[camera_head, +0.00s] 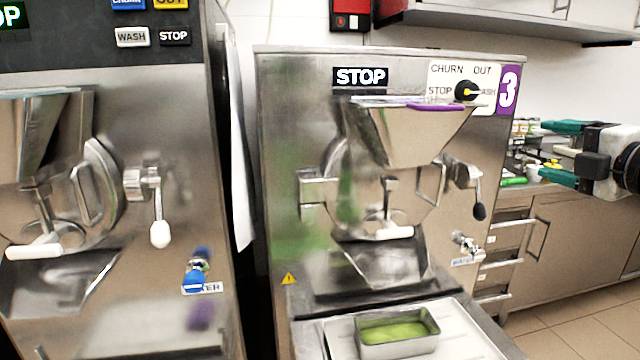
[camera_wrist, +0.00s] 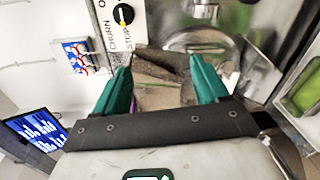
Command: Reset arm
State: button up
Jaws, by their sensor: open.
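My gripper (camera_head: 560,152) is at the right of the head view, with its two green fingers apart and nothing between them. It is held in the air to the right of the batch freezer marked 3 (camera_head: 290,120). In the wrist view the green fingers of my gripper (camera_wrist: 162,88) are also spread. Past them show the freezer's hopper and its control panel (camera_wrist: 121,25).
A metal pan (camera_head: 398,350) with green contents stands on a tray (camera_head: 462,335) below the freezer's spout. Another freezer (camera_head: 180,110) stands at the left. A counter (camera_head: 580,215) with drawers runs behind my gripper. Tiled floor shows at lower right.

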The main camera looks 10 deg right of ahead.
jog(key=s+a+f+m+g+p, duration=0.15)
jog(key=a+f+m, duration=0.3)
jog(key=f, duration=0.55)
jog(key=s+a+f+m+g+y+p, duration=0.1)
jog(key=s+a+f+m+g, duration=0.3)
jog(key=f, duration=0.7)
jog(key=s+a+f+m+g+p, duration=0.2)
jog(key=a+f+m, duration=0.3)
jog(key=f, duration=0.5)
jog(key=s+a+f+m+g+p, duration=0.2)
jog(key=s+a+f+m+g, duration=0.3)
jog(key=s+f, duration=0.6)
jog(key=s+f+m+g+h, duration=0.1)
jog(key=s+f, duration=0.1)
jog(key=s, duration=0.6)
jog(key=s+f+m+g+p, duration=0.1)
jog(key=s+f+g, duration=0.1)
jog(key=s, duration=0.7)
jog(key=shift+s+f+h, duration=0.25)
jog(key=shift+f+h, duration=0.05)
jog(key=shift+h, duration=0.1)
